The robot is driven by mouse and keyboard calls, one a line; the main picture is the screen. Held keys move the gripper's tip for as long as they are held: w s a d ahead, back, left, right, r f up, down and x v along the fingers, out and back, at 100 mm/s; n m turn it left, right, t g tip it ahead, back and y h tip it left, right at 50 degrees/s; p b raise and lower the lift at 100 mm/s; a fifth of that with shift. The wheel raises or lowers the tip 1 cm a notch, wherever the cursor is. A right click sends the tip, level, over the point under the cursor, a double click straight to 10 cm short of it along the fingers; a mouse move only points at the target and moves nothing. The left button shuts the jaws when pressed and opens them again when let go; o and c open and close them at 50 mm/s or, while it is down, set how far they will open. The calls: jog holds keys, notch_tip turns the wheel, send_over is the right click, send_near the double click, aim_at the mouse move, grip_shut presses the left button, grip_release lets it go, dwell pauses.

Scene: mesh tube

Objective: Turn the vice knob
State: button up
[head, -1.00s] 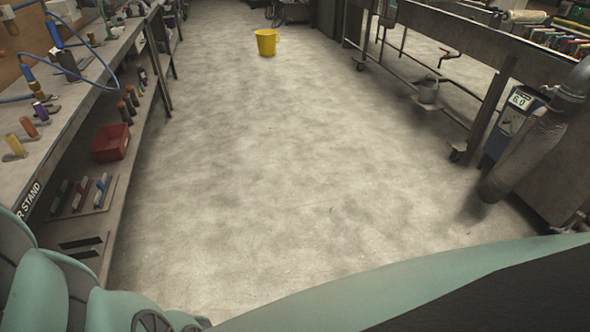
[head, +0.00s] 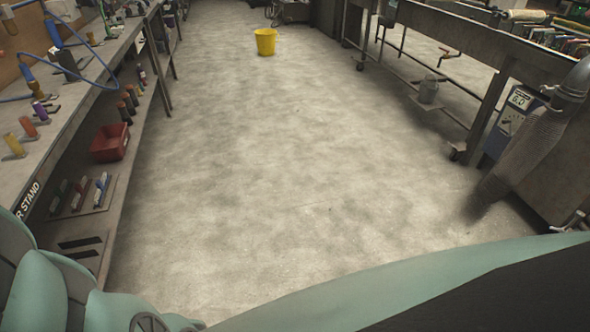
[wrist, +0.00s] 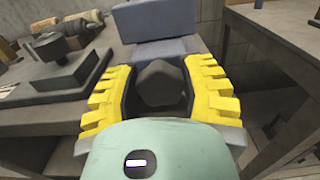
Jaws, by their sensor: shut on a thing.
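In the wrist view, the vice knob (wrist: 162,86) is a dark grey, faceted, rounded piece in front of a blue-grey vice body (wrist: 165,52). My gripper (wrist: 160,72) has two yellow ribbed fingers, one on each side of the knob, and is shut on it. In the head view, I cannot make out my gripper or the knob.
A dark block with a round knob (wrist: 48,45) sits on the bench left of the vice. In the head view, a bench with tools (head: 75,85) runs along the left and a metal frame (head: 455,50) along the right. A yellow bucket (head: 265,42) stands far off on open floor.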

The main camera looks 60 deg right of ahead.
jog(key=shift+c, duration=1.2)
jog(key=m+b, duration=0.1)
jog(key=m, duration=0.3)
jog(key=shift+d+m, duration=0.1)
jog(key=shift+m, duration=0.2)
jog(key=shift+f, duration=0.1)
jog(key=o, duration=1.2)
jog(key=shift+w, duration=0.1)
jog(key=shift+v, duration=6)
